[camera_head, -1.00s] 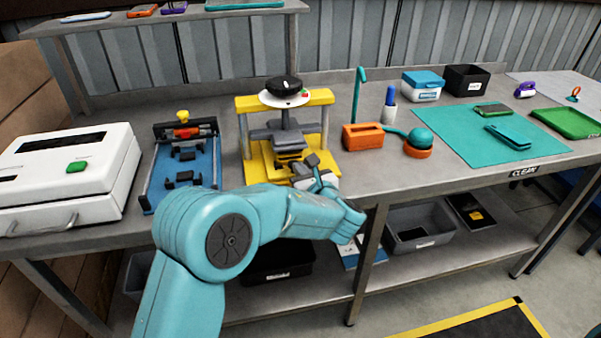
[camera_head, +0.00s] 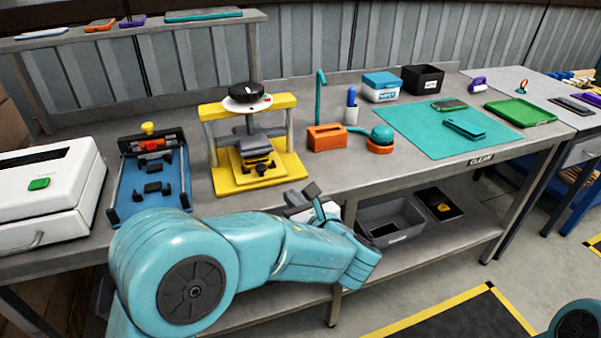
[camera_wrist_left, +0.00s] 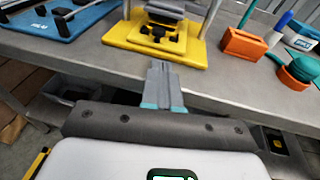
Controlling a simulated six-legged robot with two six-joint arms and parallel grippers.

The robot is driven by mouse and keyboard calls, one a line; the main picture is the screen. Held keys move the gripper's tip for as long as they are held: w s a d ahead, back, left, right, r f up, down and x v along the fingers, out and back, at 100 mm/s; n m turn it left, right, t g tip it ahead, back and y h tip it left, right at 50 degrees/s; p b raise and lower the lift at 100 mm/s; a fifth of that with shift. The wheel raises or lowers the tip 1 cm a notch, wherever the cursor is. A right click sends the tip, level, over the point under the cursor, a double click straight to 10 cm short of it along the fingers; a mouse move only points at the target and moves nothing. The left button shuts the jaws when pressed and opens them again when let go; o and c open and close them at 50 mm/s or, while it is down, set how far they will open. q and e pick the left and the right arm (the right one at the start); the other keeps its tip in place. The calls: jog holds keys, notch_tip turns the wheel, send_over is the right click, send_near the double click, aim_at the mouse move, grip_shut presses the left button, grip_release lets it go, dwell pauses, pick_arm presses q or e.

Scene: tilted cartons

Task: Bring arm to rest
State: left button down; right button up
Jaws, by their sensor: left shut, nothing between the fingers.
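My left arm comes in from the lower left in the head view, bent at a large teal joint. Its gripper (camera_head: 309,191) is at the bench's front edge, in front of the yellow press (camera_head: 258,172), partly hidden by the forearm. In the left wrist view the gripper's fingers (camera_wrist_left: 163,75) are together and empty, pointing at the press base across the bench edge. They touch nothing that I can see. A teal joint of mine shows at the lower right corner of the head view; the right gripper is out of view.
The steel bench (camera_head: 350,190) carries a blue fixture (camera_head: 152,195), a white case (camera_head: 50,190), an orange block (camera_head: 327,138) and a teal mat (camera_head: 420,140). Grey bins (camera_head: 392,215) sit on the shelf below. Open floor lies at front right.

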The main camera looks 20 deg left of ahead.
pick_arm(q)
jog(key=s+a+f+n+g+h+p, duration=0.1)
jog(key=s+f+n+g+h, duration=0.2)
jog(key=f, duration=0.5)
jog(key=s+f+g+h+p, duration=0.1)
jog(key=s+f+g, duration=0.3)
jog(key=s+f, duration=0.25)
jog(key=s+a+f+n+g+h, duration=0.1)
jog(key=s+f+n+g+h, duration=0.15)
jog(key=f, duration=0.55)
jog(key=s+d+f+n+g+h+p, duration=0.1)
jog(key=s+f+n+h, duration=0.3)
jog(key=s+n, duration=0.4)
jog(key=s+d+f+n+g+h+p, duration=0.1)
jog(key=s+d+f+n+h+p, duration=0.2)
jog(key=s+n, duration=0.6)
jog(key=d+f+n+h, duration=0.1)
jog(key=n, duration=0.6)
jog(key=shift+f, duration=0.35)
jog(key=c, duration=1.8)
grip_release()
jog(key=shift+h, duration=0.25)
